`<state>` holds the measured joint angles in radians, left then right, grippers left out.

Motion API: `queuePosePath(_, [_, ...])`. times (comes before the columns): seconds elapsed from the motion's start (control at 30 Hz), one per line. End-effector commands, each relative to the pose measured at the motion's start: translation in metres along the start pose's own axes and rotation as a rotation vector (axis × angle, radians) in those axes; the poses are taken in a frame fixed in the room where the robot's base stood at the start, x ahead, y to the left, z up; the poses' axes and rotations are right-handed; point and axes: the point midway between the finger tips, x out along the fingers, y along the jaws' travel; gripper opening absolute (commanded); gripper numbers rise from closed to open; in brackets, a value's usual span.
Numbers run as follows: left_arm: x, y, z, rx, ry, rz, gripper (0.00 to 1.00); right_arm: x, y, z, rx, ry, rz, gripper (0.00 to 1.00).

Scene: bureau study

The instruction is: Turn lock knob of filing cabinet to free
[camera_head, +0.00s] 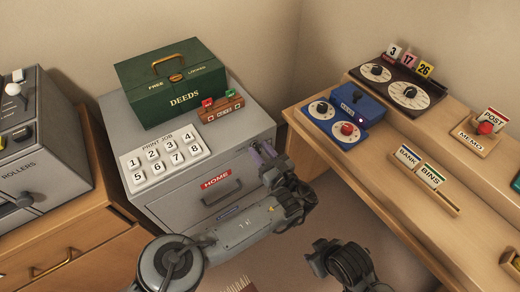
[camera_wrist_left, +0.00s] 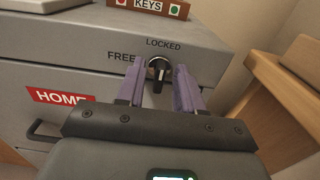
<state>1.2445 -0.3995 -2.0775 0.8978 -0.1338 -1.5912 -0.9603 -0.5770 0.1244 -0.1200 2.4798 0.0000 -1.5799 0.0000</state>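The grey filing cabinet (camera_head: 247,132) stands in the middle of the head view. Its lock knob (camera_wrist_left: 158,72) shows in the left wrist view, on the upper right of the front. It has a round metal base and a black grip, which stands about upright, towards the LOCKED label above. The FREE label is to its left. My left gripper (camera_head: 262,154) is at the cabinet's upper right front. Its purple fingers (camera_wrist_left: 161,72) are open, one on each side of the knob, with gaps visible. Part of my right arm (camera_head: 342,262) shows at the bottom; its fingers are not clear.
A green deeds box (camera_head: 172,92), a small KEYS holder (camera_head: 222,108) and a numbered print panel (camera_head: 165,155) sit on the cabinet. A drawer handle (camera_head: 222,196) juts from its front. A wooden desk (camera_head: 385,160) with dial devices stands close on the right.

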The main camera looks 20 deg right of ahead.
Motion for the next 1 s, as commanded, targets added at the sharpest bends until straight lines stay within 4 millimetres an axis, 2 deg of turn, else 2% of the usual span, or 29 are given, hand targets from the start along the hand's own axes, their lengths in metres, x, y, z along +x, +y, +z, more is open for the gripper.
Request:
queuePosePath(0.2, [0.0002,0.0001,0.0001,0.0,0.0,0.0,0.36,0.0002,-0.0014,0.0012,0.005,-0.003,-0.004,0.43])
queuePosePath(0.43, [0.0002,0.0002,0.0001,0.0,0.0,0.001,0.01,0.0002,-0.0023,0.0015,0.008,-0.003,-0.007,0.43])
queuePosePath(0.77, [0.0003,0.0003,-0.0004,-0.015,0.0,0.001,0.0,0.0016,-0.0022,0.0019,0.007,-0.003,-0.007,0.43])
queuePosePath(1.0, [0.0006,0.0008,-0.0016,-0.11,-0.002,0.002,0.0,0.0083,-0.0011,0.0043,0.002,-0.004,-0.002,0.43])
